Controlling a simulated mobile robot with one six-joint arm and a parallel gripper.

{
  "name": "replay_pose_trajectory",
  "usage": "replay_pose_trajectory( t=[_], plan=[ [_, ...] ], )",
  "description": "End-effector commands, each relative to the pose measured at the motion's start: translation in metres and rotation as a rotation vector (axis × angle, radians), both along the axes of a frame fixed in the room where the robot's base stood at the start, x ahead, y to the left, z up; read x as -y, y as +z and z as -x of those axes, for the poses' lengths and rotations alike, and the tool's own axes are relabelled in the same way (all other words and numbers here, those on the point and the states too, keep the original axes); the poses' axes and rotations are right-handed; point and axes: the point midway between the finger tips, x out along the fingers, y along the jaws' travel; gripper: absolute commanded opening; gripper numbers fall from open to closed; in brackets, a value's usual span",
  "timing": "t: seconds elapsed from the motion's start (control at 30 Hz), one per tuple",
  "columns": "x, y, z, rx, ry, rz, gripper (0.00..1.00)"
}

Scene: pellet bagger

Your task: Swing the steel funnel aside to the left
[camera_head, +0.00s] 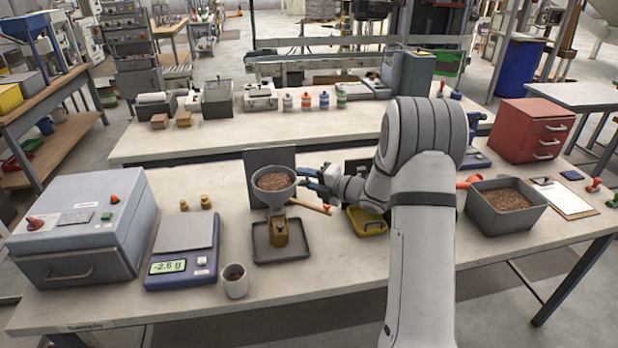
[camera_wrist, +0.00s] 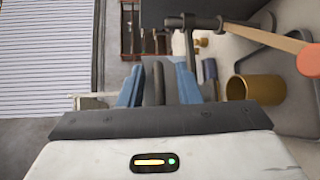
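The steel funnel (camera_head: 274,200), filled with brown pellets, stands above a brass container (camera_head: 278,236) on a dark tray (camera_head: 262,258). My gripper (camera_head: 307,179) is just right of the funnel, near its rim height. In the wrist view its two blue fingers (camera_wrist: 158,88) are apart, with a dark rod (camera_wrist: 158,72) showing between them and visible gaps on both sides. I cannot tell whether the rod belongs to the funnel. A wooden lever with an orange end (camera_head: 325,208) is below my gripper; it also shows in the wrist view (camera_wrist: 308,60).
A scale (camera_head: 183,255) and a grey box (camera_head: 90,230) stand at left, with a small cup (camera_head: 235,282) in front. A yellow tray (camera_head: 367,226) and a pellet bin (camera_head: 505,228) are at right. A dark upright panel (camera_head: 268,158) stands behind the funnel.

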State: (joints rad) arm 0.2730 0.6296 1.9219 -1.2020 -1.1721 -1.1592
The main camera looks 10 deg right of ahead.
Motion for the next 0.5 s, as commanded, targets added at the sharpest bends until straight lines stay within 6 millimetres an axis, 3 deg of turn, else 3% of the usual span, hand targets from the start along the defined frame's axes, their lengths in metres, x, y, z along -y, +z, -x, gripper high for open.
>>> replay_pose_trajectory(
  t=[0.07,0.43,0.5],
  plan=[
    [0.0004,0.0000,0.0001,0.000,-0.001,0.000,0.30],
    [0.0011,-0.0006,0.0005,-0.002,-0.001,0.001,0.00],
    [0.0012,-0.0010,0.0006,-0.003,-0.002,0.001,0.00]
  ],
)
